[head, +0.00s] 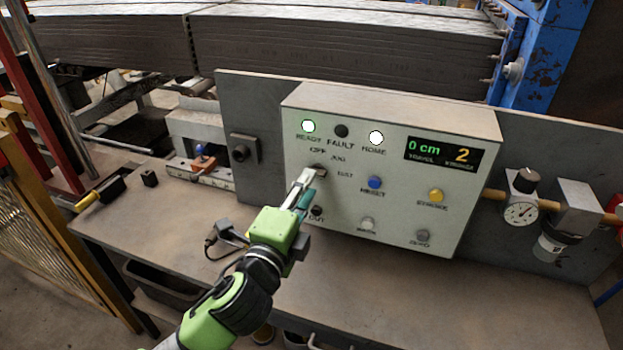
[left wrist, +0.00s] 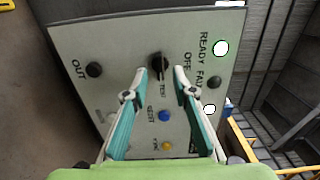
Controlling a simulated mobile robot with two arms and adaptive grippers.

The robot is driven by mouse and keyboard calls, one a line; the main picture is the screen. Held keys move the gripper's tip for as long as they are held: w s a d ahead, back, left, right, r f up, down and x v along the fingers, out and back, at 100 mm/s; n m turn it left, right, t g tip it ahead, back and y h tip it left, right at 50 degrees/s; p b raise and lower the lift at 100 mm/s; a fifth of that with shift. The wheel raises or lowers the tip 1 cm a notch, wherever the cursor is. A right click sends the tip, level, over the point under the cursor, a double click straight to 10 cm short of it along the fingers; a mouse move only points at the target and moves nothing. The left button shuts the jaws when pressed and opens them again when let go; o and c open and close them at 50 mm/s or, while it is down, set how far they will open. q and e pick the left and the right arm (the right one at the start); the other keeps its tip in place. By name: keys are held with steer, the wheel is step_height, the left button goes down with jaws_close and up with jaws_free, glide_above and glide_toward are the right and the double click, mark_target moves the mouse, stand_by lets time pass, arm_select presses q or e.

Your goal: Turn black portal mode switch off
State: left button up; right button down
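The black portal mode switch (left wrist: 158,64) is a small dark rotary knob on the pale control box (head: 375,125). OFF, JOG and TEST labels stand around it. In the left wrist view its ridge seems to point toward TEST, though the small picture leaves this unsure. In the head view the knob (head: 320,170) shows just beyond my left fingertips, partly hidden. My left gripper (head: 307,182) is in front of the box. In the left wrist view its fingers (left wrist: 160,74) are apart, one on each side of the knob, with gaps to it. My right gripper is in neither view.
A blue RESET button (head: 375,182), a yellow button (head: 436,195) and a black OUT button (left wrist: 94,69) are nearby. The lit display (head: 443,153) reads 0 cm and 2. A dial gauge (head: 520,213) stands at the right. The bench front (head: 330,290) is mostly clear.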

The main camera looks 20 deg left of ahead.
arm_select(q)
steer(key=shift+w, duration=1.55)
jaws_close()
steer(key=shift+d+n, duration=0.1)
steer(key=shift+n, duration=0.2)
steer(key=n+p, duration=0.5)
steer(key=n, duration=1.2)
steer(key=shift+n, duration=0.3)
